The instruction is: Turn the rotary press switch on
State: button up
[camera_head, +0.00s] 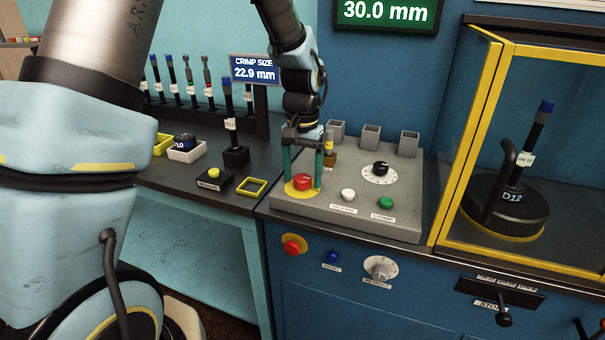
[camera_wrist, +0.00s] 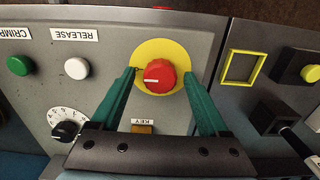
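The rotary press switch appears to be the red round knob (camera_head: 302,182) on a yellow disc, at the left front of the grey control panel (camera_head: 345,215). In the wrist view the red knob (camera_wrist: 160,76) shows a white mark pointing left in the picture. My gripper (camera_head: 303,178) is open above the panel, pointing down, with a green finger on each side of the knob. In the wrist view the fingertips of my gripper (camera_wrist: 160,70) straddle the knob with visible gaps. I cannot tell how far down the fingers reach beside it.
The panel also bears a black dial (camera_head: 380,168), a white RELEASE button (camera_head: 348,195) and a green CRIMP button (camera_head: 386,203). A brass-coloured block (camera_wrist: 142,128) labelled KEY sits close to the fingers. A second red knob (camera_head: 292,245) is on the cabinet front. A yellow-framed cabinet (camera_head: 480,100) stands right.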

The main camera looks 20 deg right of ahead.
aim_at(303, 177)
notch_tip(303, 177, up, 11)
jog(key=b, duration=0.2)
dwell(0.6)
jog(key=shift+f, duration=0.1)
jog(key=s+a+f+n, duration=0.1)
jog(key=a+f+n, duration=0.1)
jog(key=a, duration=0.8)
jog(key=s+a+f+n+t, duration=0.1)
jog(key=a+f+n, duration=0.2)
jog(key=a, duration=0.7)
jog(key=s+a+f+n, duration=0.2)
jog(key=a+f, duration=0.1)
jog(key=a, duration=0.7)
jog(key=shift+f+n+t, duration=0.15)
jog(key=shift+n+t, duration=0.15)
